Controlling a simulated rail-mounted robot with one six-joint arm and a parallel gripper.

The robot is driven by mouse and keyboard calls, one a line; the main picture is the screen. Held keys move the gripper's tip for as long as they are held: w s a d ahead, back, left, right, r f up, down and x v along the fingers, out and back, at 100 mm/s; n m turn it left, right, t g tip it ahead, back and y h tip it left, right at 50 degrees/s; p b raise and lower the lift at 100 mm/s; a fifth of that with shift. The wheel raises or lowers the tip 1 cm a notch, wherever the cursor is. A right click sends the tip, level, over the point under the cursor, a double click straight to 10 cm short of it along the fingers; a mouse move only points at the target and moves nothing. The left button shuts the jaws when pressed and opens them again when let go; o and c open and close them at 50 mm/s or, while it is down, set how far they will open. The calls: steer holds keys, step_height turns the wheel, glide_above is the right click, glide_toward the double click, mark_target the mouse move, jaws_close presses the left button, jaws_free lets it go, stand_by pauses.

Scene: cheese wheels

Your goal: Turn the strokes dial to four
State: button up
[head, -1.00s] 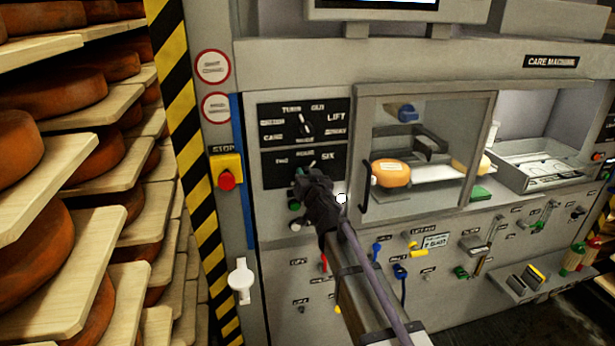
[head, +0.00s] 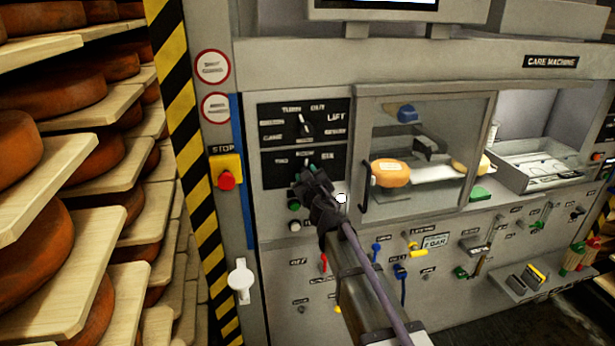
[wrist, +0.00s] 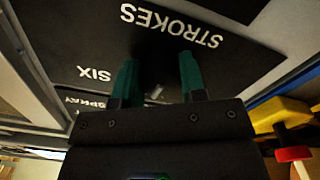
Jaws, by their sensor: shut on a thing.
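The strokes dial (wrist: 157,78) is a dark knob on a black plate (head: 274,172) with white labels, on the left of the care machine. My gripper (head: 311,178) is at this plate. Its two green fingers (wrist: 159,80) stand one on each side of the knob and are shut on it. In the head view the gripper and wrist hide the dial. That view shows the words STROKES and SIX, turned over.
The upper dial (head: 306,126) sits just above. A yellow stop box with a red button (head: 227,180) is to the left. A glass door with a handle (head: 366,186) is close on the right. Several levers and knobs line the lower panel. Cheese shelves (head: 60,200) fill the far left.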

steer(key=shift+n, duration=0.5)
steer(key=o, duration=0.9)
steer(key=v, duration=1.1)
steer(key=shift+w, duration=0.1)
